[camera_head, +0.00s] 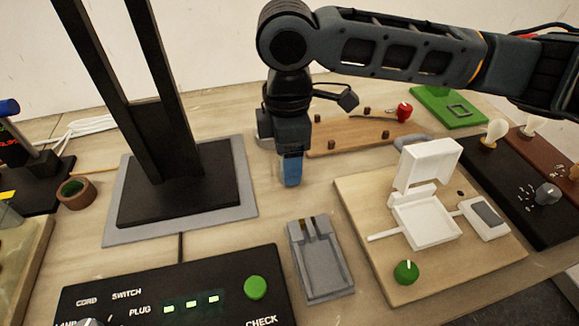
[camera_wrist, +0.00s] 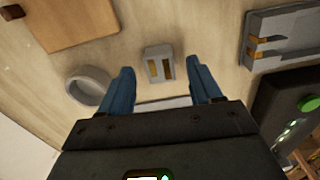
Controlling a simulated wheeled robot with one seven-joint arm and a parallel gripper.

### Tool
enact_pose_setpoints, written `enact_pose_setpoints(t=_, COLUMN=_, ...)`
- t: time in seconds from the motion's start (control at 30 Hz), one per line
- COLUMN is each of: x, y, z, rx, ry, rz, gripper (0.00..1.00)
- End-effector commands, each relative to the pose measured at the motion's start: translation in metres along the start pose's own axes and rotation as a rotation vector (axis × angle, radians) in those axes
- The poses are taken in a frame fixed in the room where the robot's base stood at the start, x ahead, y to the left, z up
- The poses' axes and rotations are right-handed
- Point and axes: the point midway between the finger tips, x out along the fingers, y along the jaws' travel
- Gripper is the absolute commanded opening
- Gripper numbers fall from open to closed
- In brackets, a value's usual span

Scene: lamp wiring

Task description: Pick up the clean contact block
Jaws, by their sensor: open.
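A small grey contact block (camera_wrist: 158,65) with two brass-coloured strips lies on the table in the wrist view. It sits between the two blue fingertips of my gripper (camera_wrist: 160,72), a little beyond them in the picture, with room on both sides. The fingers are apart and hold nothing. In the head view my gripper (camera_head: 291,172) points down over the table, behind the grey holder; I cannot make out the block there. The grey holder (camera_head: 322,268) has brass contacts at its far end. It also shows at the right of the wrist view (camera_wrist: 285,35).
A grey round dish (camera_wrist: 88,86) lies left of the block. The black control box (camera_head: 180,292) stands in front. A wooden board with a white open housing (camera_head: 427,222) is to the right. A black stand on a grey mat (camera_head: 120,232) is to the left.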

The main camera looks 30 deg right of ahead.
Motion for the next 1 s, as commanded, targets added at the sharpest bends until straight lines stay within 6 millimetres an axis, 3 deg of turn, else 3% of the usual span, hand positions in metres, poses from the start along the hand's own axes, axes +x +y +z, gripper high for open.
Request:
enact_pose_setpoints(t=0.13, x=0.015, y=0.0, z=0.0, rx=0.0, ry=0.0, rz=0.0, gripper=0.64)
enact_pose_setpoints(t=0.4, x=0.018, y=0.0, z=-0.001, rx=-0.001, ry=0.002, rz=0.0, gripper=0.64)
enact_pose_setpoints(t=1.0, x=0.018, y=0.0, z=-0.001, rx=-0.001, ry=0.002, rz=0.0, gripper=0.09)
